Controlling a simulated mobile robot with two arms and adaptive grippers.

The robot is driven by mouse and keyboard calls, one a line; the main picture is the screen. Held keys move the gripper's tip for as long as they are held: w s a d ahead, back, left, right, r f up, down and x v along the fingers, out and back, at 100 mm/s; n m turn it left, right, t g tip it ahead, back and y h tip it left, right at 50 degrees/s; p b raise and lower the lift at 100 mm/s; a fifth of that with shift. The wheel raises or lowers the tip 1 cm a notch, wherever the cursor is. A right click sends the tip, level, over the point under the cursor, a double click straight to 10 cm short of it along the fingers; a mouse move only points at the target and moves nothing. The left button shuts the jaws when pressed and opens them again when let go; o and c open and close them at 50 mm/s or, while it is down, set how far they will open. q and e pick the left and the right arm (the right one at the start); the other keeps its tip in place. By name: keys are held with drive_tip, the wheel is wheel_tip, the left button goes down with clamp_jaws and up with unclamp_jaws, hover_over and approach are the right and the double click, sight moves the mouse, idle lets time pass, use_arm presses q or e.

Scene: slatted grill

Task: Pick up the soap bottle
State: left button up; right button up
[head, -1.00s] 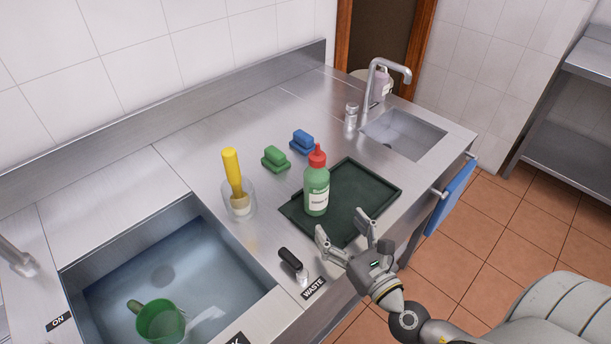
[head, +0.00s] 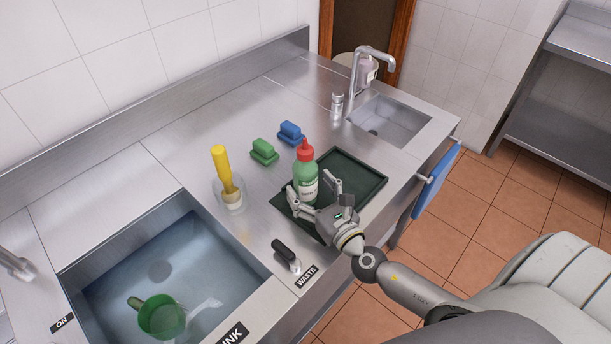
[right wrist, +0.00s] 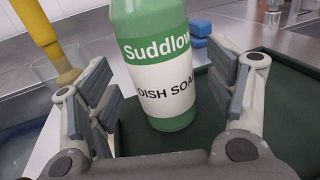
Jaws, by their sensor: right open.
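The soap bottle (head: 305,178) is green with a red cap and a white label. It stands upright on the dark green tray (head: 362,180). In the right wrist view the bottle (right wrist: 165,60) reads "Suddlow" and "DISH SOAP"; its top is out of frame. My right gripper (head: 314,190) is open at the near side of the bottle. In the right wrist view its fingers (right wrist: 165,105) stand on either side of the bottle's lower part, with gaps left and right. My left gripper is not in view.
A glass with a yellow-handled brush (head: 222,165) stands left of the tray. Green (head: 264,151) and blue (head: 291,133) sponges lie behind. A black-handled lever (head: 284,252) is at the front. A water-filled sink (head: 150,240) is at left, a small sink (head: 390,118) at right.

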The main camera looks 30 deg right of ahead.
sight(305, 181)
drive_tip(key=shift+w, duration=1.5)
drive_tip(key=shift+s, duration=0.1)
drive_tip(key=shift+c, duration=1)
drive_tip(key=c, duration=1.2)
drive_tip(key=shift+o, duration=0.2)
drive_tip(key=shift+r, duration=0.1)
